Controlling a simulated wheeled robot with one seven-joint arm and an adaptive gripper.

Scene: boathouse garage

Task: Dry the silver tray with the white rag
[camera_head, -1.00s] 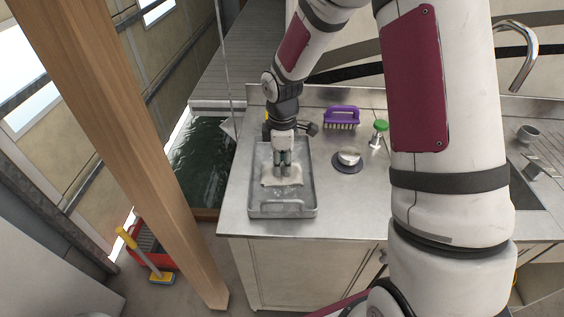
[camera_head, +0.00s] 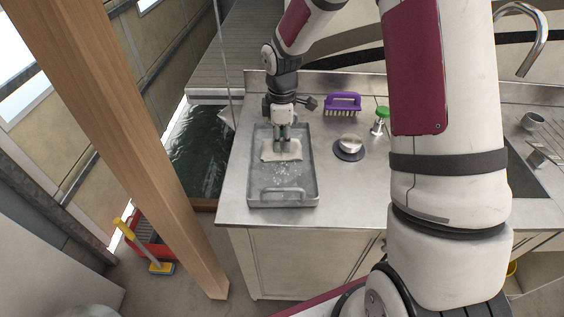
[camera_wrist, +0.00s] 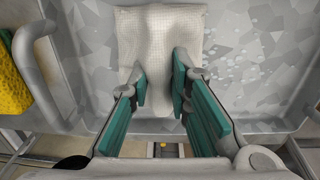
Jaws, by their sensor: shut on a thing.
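The silver tray (camera_head: 312,185) lies on the steel counter, its long side running front to back. The white rag (camera_head: 268,152) lies on the tray floor in its back half; it also shows at the top middle of the wrist view (camera_wrist: 160,30). My gripper (camera_head: 283,147) points down over the tray, its teal-padded fingers (camera_wrist: 160,95) shut on a bunched fold of the rag. Water drops show on the tray floor in front of the rag, and to its right in the wrist view. The rag's part between the fingers is partly hidden.
A purple brush (camera_head: 342,104), a green-topped bottle (camera_head: 380,121) and a round metal-topped item on a dark disc (camera_head: 349,148) stand right of the tray. A yellow sponge (camera_wrist: 14,85) shows outside the tray. A wooden post (camera_head: 135,140) stands left of the counter.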

